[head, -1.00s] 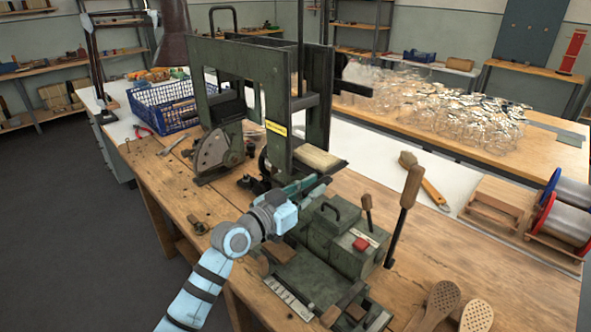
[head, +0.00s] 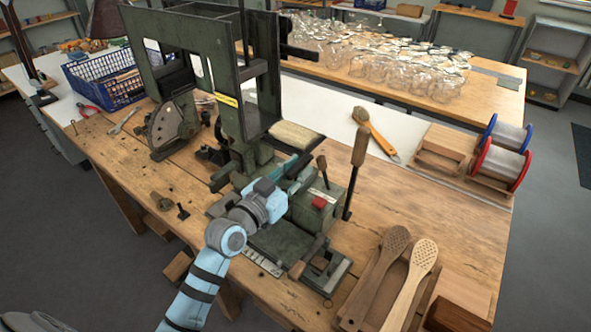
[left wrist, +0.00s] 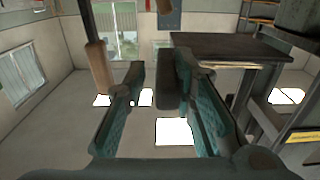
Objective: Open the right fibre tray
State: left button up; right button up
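The tufting machine (head: 262,90) stands on the wooden bench. A dark tray with a tan fibre block (head: 297,135) on it juts from its front at the right; I take this as the right fibre tray. My left gripper (head: 298,165) is just below and in front of this tray. In the left wrist view the gripper (left wrist: 150,85) has its fingers apart, with a dark rounded upright piece (left wrist: 168,88) showing between them. I cannot tell whether they touch it. The dark flat plate (left wrist: 230,48) fills the upper right there. My right gripper is not in view.
A green box with a red button (head: 318,202) and a wooden-handled lever (head: 358,147) stand right of the gripper. Wooden paddles (head: 411,283) lie at the front right, wire spools (head: 500,160) at the right. A blue crate (head: 105,78) sits at the back left.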

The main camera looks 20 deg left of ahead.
pick_arm(q)
jog(key=shift+a, duration=0.1)
jog(key=shift+s+a, duration=0.1)
jog(key=shift+s, duration=0.1)
jog(key=v, duration=1.1)
jog(key=shift+s, duration=0.3)
